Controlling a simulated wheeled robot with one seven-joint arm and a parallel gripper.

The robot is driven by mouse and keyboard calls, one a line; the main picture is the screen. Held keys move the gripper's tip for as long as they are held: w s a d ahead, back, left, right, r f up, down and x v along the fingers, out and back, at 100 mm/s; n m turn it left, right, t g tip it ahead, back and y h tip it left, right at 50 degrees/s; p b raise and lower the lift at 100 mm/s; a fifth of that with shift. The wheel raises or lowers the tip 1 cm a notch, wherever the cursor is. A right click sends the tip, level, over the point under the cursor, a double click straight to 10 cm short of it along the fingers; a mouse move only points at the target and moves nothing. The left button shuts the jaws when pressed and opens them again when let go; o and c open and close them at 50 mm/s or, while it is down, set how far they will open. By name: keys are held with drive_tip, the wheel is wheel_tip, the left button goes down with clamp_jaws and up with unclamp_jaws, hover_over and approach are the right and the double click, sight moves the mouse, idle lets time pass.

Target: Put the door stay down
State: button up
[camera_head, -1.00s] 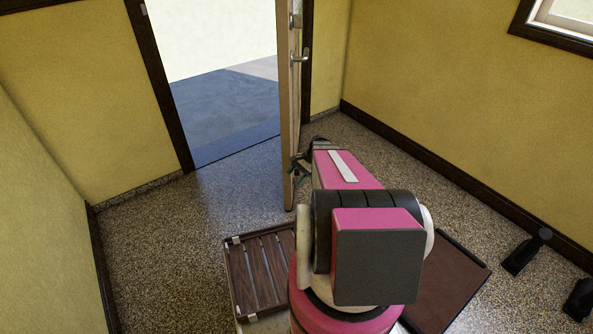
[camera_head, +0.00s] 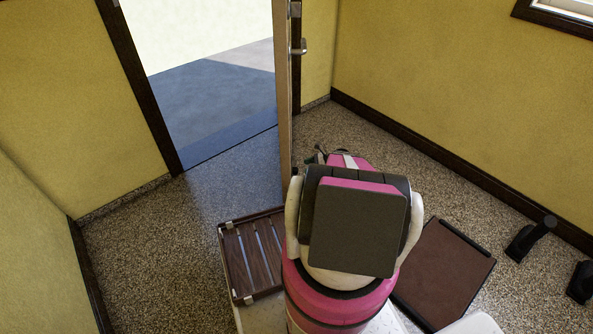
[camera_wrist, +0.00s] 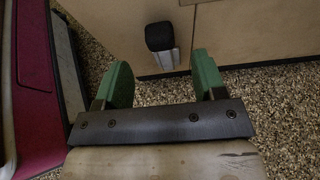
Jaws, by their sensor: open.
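The door stay shows in the wrist view as a black block-like end (camera_wrist: 159,37) with a short metal piece (camera_wrist: 167,60) below it, against the lower part of the pale door (camera_wrist: 240,30). My gripper (camera_wrist: 161,73) is open and empty. Its two green fingers stand apart, one to each side of the stay's lower end and nearer the camera; I see no contact. In the head view the door (camera_head: 284,110) stands open, seen nearly edge-on. The stay is hidden there, and my gripper is mostly hidden behind my arm.
A dark slatted wooden rack (camera_head: 252,258) lies left of my base, and a brown mat or panel (camera_head: 443,272) lies right. Black objects (camera_head: 530,238) stand by the right wall. The doorway (camera_head: 215,100) is clear. Speckled floor (camera_head: 150,250) is free at left.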

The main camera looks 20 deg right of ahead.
drive_tip(key=x, duration=0.6)
drive_tip(key=shift+a+f, duration=0.15)
drive_tip(key=shift+a, duration=0.1)
clamp_jaws()
